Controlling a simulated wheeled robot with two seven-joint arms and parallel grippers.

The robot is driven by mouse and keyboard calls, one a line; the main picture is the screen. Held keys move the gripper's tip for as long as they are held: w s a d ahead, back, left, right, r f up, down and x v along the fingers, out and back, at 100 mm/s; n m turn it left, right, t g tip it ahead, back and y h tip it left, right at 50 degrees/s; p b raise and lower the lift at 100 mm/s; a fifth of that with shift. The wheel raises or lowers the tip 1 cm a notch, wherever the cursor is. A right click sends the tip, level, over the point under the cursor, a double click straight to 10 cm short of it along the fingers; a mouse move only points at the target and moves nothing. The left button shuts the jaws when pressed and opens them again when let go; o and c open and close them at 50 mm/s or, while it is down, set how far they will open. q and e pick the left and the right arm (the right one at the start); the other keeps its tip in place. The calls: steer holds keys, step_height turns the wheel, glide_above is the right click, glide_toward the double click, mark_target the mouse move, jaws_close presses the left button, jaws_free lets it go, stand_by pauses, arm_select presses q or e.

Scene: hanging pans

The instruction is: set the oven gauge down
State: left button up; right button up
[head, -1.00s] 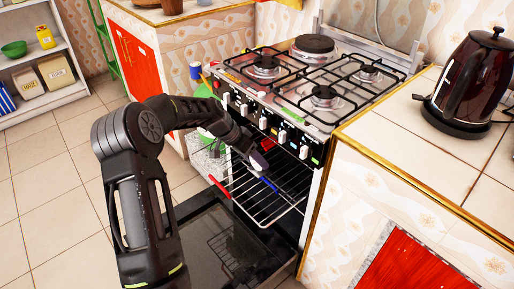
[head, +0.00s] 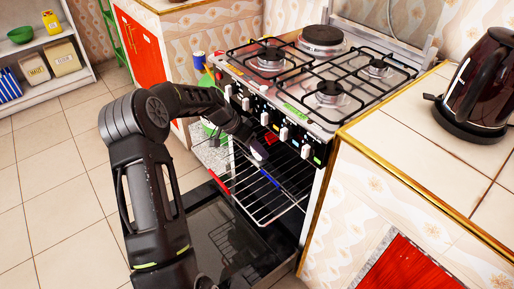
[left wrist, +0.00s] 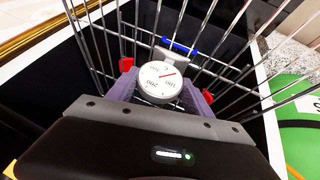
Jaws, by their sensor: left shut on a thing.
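The oven gauge (left wrist: 160,82) is a small round white dial with a red needle and a metal bracket behind it. My left gripper (left wrist: 163,84) is shut on it, one finger on each side. In the left wrist view the gauge is in front of the wire oven rack (left wrist: 100,38); I cannot tell whether they touch. In the head view my left gripper (head: 262,148) is at the oven's open front, over the rack (head: 262,200), and the gauge is hard to make out. My right gripper is not in view.
The oven door (head: 225,235) hangs open low under the rack. The stove's knob panel (head: 265,120) is just above my left gripper. A counter with a dark kettle (head: 482,80) stands to the right. Open tiled floor (head: 50,190) lies to the left.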

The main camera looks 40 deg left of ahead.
arm_select(q)
steer(key=shift+f, duration=0.1)
steer(key=o, duration=1.4)
steer(key=shift+r, duration=0.2)
steer(key=p+v, duration=0.1)
steer(key=v, duration=1.1)
